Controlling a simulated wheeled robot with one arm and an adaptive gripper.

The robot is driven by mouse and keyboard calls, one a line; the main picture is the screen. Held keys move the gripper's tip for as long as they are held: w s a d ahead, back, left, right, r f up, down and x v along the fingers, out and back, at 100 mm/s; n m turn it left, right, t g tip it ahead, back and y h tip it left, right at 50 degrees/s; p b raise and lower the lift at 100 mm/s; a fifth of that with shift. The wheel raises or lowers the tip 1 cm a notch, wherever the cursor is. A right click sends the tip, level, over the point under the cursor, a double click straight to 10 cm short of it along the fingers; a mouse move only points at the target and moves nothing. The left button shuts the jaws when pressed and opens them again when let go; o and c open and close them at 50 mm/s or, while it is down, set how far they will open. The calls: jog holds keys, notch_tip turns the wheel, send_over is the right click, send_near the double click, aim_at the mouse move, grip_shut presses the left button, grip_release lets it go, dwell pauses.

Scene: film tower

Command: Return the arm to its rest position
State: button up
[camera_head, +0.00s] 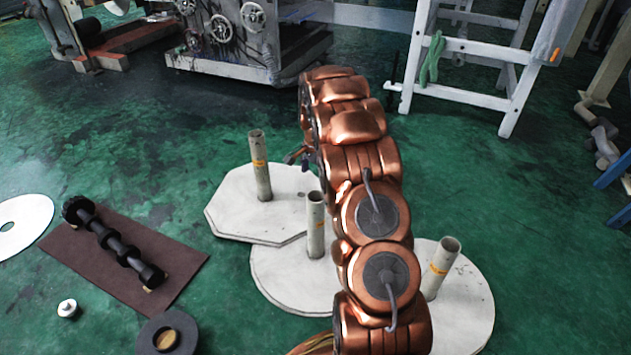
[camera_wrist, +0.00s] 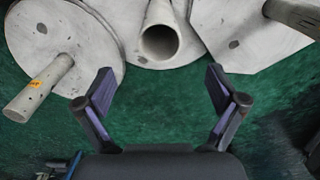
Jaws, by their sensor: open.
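My copper-coloured arm (camera_head: 365,160) reaches from the bottom edge up through the middle of the head view, above the floor stands. In the wrist view my gripper (camera_wrist: 160,82) is open, its two dark fingers spread wide with nothing between them but green floor. In the head view only a small dark part of the gripper (camera_head: 297,156) shows beside the arm; the rest is hidden behind the arm.
Three pale posts, a left one (camera_head: 260,168), a middle one (camera_head: 315,225) and a right one (camera_head: 443,265), stand on flat white bases. A black roller (camera_head: 110,240) lies on a brown mat (camera_head: 185,268). A white frame (camera_head: 463,45) and machine (camera_head: 225,45) stand behind.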

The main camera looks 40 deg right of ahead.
dwell(0.3)
jog(key=s+a+r+n+p, duration=0.3)
jog(key=s+a+r+p, duration=0.3)
jog(key=r, duration=0.6)
jog(key=s+a+r+n+p, duration=0.2)
jog(key=s+a+r+p, duration=0.4)
jog(key=r, duration=0.6)
jog(key=s+a+r+n+p, duration=0.35)
jog(key=a+r+p, duration=0.35)
jog(key=r, duration=0.5)
jog(key=s+a+r+n+g+p, duration=0.1)
jog(key=s+a+r+n+p, duration=0.3)
jog(key=s+r+p, duration=0.6)
jog(key=s+a+r+n+p, duration=0.4)
jog(key=s+r+p, duration=0.5)
jog(key=s, duration=0.6)
jog(key=shift+s+a+r+n+g+p, duration=0.4)
jog(key=shift+a+r, duration=0.4)
jog(key=shift+a, duration=0.15)
